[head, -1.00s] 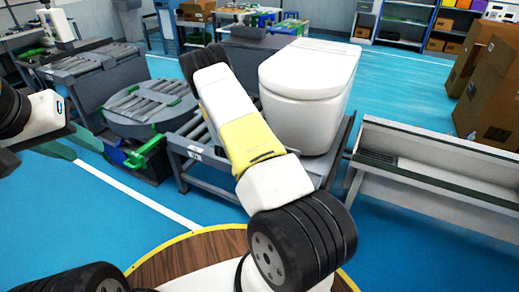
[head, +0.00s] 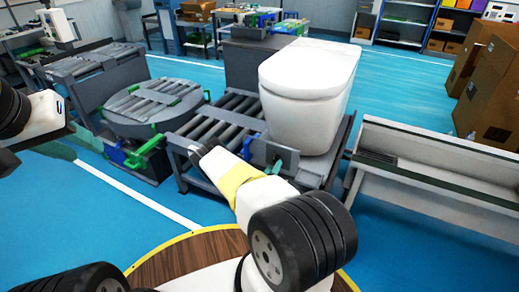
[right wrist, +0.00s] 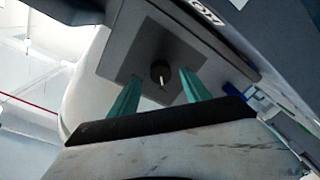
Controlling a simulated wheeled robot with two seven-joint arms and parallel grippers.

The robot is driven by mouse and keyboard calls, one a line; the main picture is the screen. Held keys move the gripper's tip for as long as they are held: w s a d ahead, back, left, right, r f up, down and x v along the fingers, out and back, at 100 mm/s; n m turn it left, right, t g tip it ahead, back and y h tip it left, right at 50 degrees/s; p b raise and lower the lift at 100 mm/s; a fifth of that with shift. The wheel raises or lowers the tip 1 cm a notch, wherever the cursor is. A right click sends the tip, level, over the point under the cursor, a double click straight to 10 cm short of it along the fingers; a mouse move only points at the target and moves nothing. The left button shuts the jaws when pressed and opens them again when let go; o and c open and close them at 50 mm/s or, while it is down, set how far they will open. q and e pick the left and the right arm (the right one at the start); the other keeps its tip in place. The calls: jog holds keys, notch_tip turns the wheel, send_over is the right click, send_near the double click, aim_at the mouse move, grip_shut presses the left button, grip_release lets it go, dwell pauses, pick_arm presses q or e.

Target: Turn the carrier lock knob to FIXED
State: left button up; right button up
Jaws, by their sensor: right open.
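The carrier lock knob (right wrist: 160,72) is a small dark round knob with a light pin or pointer toward the bottom of the picture. It sits on a grey square plate (right wrist: 150,45). My right gripper (right wrist: 160,90) is open, its two teal fingers on either side of the knob's line, empty; I cannot tell whether they touch it. In the head view a teal finger of my right gripper (head: 275,168) shows beside a grey upright panel (head: 288,156) below the toilet; the knob is not visible there. My left gripper (head: 75,145) is at the far left, its jaws unclear.
The white toilet (head: 310,95) stands on the roller carrier, right of the rollers (head: 215,125). A round roller turntable (head: 150,105) with green and blue fittings is to the left. A grey bench (head: 430,165) stands to the right. Blue floor is clear between.

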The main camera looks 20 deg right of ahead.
aim_at(276, 161)
jog(key=shift+x, duration=1.6)
grip_shut()
